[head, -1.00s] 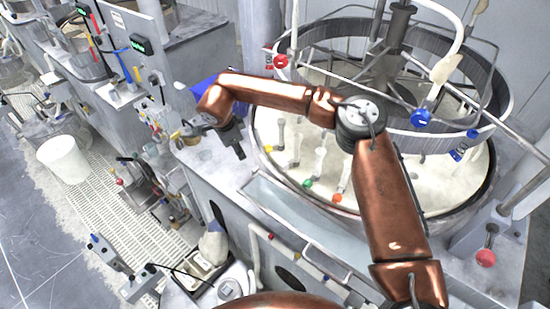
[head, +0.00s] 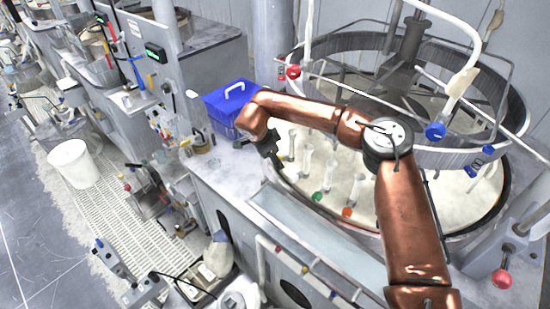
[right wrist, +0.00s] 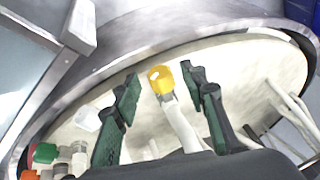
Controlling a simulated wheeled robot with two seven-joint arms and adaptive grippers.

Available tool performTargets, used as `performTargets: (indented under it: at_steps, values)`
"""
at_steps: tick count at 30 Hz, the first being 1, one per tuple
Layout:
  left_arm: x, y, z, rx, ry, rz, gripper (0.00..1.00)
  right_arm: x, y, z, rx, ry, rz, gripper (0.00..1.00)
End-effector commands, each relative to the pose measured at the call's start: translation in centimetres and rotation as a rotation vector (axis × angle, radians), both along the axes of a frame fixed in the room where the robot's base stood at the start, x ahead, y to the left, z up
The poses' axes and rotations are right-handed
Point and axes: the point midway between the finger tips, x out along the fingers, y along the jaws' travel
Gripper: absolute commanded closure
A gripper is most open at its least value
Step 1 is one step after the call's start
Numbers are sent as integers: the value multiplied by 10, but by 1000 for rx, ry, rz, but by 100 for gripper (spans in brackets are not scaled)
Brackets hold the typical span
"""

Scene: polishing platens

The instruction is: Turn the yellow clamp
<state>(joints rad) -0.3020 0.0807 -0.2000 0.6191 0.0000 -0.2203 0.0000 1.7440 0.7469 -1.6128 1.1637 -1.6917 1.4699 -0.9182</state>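The yellow clamp (right wrist: 160,79) is a yellow cap on a white stem, seen in the right wrist view. My right gripper (right wrist: 159,86) is open, with one dark green finger on each side of the yellow cap and gaps visible on both sides. In the head view my right gripper (head: 272,158) is at the left rim of the round basin (head: 440,205), and the yellow clamp is hidden behind it. A green-capped clamp (head: 317,197) and an orange-capped clamp (head: 347,211) stand nearby in the basin. My left gripper is not in view.
A blue box (head: 228,105) stands on the counter behind my right gripper. A metal ring frame (head: 510,110) with blue and red knobs stands over the basin. A shallow trough (head: 320,240) runs along its front. A white bucket (head: 73,163) is on the floor grating.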

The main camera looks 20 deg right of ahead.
Motion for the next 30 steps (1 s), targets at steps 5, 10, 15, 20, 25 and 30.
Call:
performTargets:
  at_steps: [5, 10, 15, 20, 25, 30]
  values:
    - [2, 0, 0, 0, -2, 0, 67, 0, 0, 0, 0, 0, 0, 63]
    - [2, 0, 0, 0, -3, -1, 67, 0, 0, 0, 0, 0, 0, 75]
    - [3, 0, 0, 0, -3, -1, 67, 0, 0, 0, 0, 1, 0, 86]
    - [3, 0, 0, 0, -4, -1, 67, -1, 0, 0, 0, 2, -1, 97]
    - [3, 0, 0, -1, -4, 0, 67, -1, 0, -1, 1, -2, -1, 100]
    - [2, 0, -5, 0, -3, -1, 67, -3, -1, -3, 9, -66, 0, 100]
